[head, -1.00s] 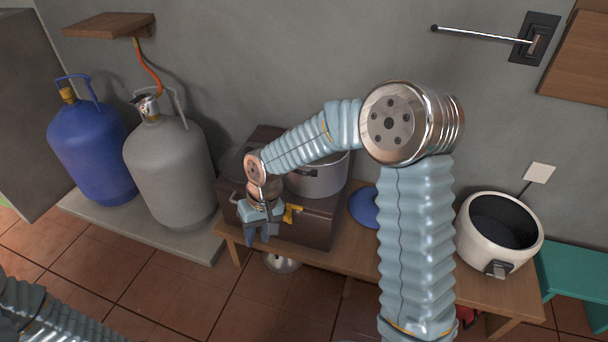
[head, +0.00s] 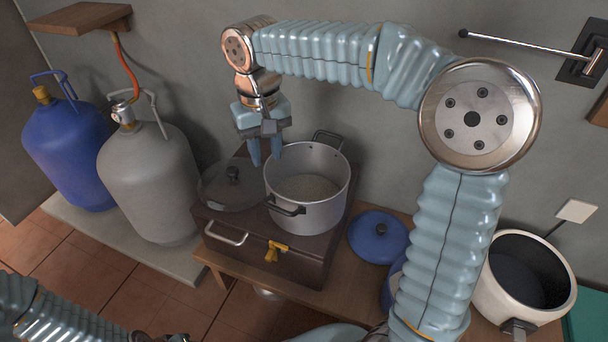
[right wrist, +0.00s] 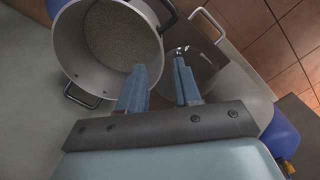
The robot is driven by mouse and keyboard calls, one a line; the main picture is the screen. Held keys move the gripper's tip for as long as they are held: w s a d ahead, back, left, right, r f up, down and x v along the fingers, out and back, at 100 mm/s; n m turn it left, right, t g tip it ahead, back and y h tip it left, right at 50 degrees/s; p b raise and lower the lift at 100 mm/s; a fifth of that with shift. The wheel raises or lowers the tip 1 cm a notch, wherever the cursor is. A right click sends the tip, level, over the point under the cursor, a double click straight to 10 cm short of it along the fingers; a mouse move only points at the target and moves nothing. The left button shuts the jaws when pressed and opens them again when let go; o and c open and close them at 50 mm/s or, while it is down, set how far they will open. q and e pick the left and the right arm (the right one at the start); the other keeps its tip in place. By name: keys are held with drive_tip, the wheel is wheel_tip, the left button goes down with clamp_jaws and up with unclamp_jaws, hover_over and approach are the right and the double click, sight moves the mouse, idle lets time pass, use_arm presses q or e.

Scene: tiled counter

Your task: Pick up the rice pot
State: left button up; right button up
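The rice pot (head: 325,203) is a silver pot with two dark handles and pale grains inside. It stands on the right part of a dark brown stove (head: 225,255). In the right wrist view the pot (right wrist: 75,55) is at the upper left, with grains at its bottom. My right gripper (head: 265,162) is open and empty, fingers pointing down, above the stove at the pot's left side. In the right wrist view its fingertips (right wrist: 156,75) overlap the pot's edge; I cannot tell whether they touch it.
A glass lid (head: 222,195) lies on the stove left of the pot. A blue lid (head: 377,236) is on the wooden bench right of the stove. A white rice cooker (head: 490,290) stands at right. Blue (head: 70,150) and grey (head: 150,185) gas cylinders stand left. The wall is close behind.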

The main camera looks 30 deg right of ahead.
drive_tip(key=w+f, duration=0.1)
drive_tip(key=b, duration=0.2)
hover_over(273, 216)
wheel_tip(273, 216, down, 7)
drive_tip(key=f, duration=0.5)
drive_tip(key=shift+w+f+b, duration=0.35)
drive_tip(key=shift+f, duration=0.05)
use_arm(q)
drive_tip(key=f, duration=0.1)
drive_tip(key=w+f, duration=0.1)
drive_tip(key=shift+f, duration=0.3)
use_arm(e)
clamp_jaws()
drive_tip(key=shift+r, duration=0.1)
idle(0.3)
